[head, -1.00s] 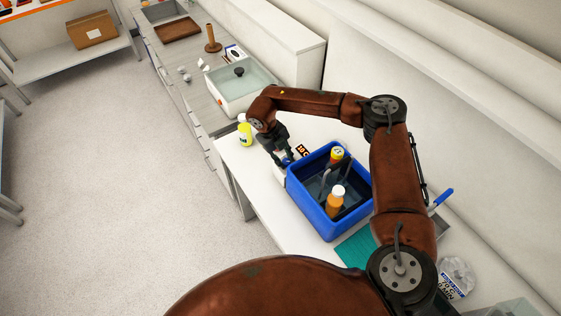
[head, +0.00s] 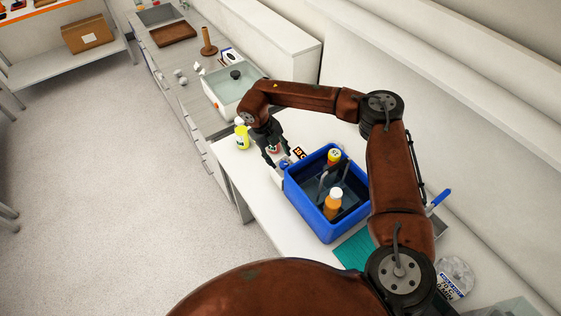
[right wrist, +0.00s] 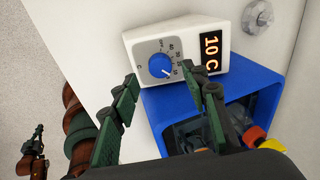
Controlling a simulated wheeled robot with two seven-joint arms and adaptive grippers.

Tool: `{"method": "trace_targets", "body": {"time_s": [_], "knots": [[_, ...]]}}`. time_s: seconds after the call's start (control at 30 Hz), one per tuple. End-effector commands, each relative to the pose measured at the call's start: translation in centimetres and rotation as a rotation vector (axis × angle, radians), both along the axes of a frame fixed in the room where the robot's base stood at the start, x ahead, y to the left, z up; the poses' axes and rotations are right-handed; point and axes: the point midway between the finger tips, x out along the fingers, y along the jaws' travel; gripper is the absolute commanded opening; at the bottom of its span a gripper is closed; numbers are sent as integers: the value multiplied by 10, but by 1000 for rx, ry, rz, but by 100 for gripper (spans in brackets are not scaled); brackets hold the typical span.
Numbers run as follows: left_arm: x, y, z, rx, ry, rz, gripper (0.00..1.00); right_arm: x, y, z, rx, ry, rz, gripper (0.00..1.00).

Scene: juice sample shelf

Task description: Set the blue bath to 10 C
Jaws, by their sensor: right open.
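The blue bath (head: 318,218) stands on the white bench with bottles in it. Its white control box (right wrist: 142,45) is at its end and carries a round blue knob (right wrist: 160,66) on a dial with a scale. The knob's pointer is toward the low-number end, at the lower right. The display (right wrist: 211,52) reads 10 C. The knob also shows in the head view (head: 284,163). My right gripper (right wrist: 158,80) is open, its fingers short of the knob and apart from it. My left gripper (right wrist: 38,132) seems to show small at lower left; its jaws are unclear.
An orange bottle (head: 333,207) and a yellow bottle (head: 334,157) stand in the bath. A yellow-green bottle (head: 242,137) is near the bench's left edge. A white bath with clear water (head: 232,84) stands farther back. A teal mat (head: 352,251) lies in front.

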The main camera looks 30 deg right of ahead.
Motion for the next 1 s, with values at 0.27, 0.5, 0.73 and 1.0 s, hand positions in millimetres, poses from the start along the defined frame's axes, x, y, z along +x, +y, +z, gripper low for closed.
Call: {"method": "trace_targets", "body": {"time_s": [0.27, 0.5, 0.73, 1.0], "knots": [[1, -1, 0, -1, -1, 0, 0, 4, 16, 54, 0, -3, 1, 42], [1, -1, 0, -1, -1, 0, 0, 5, 22, 76, 0, -1, 0, 42], [1, -1, 0, -1, -1, 0, 0, 5, 22, 77, 0, -1, 1, 42], [1, -2, 0, -2, -1, -1, 0, 4, 20, 70, 0, 1, 0, 42]]}}
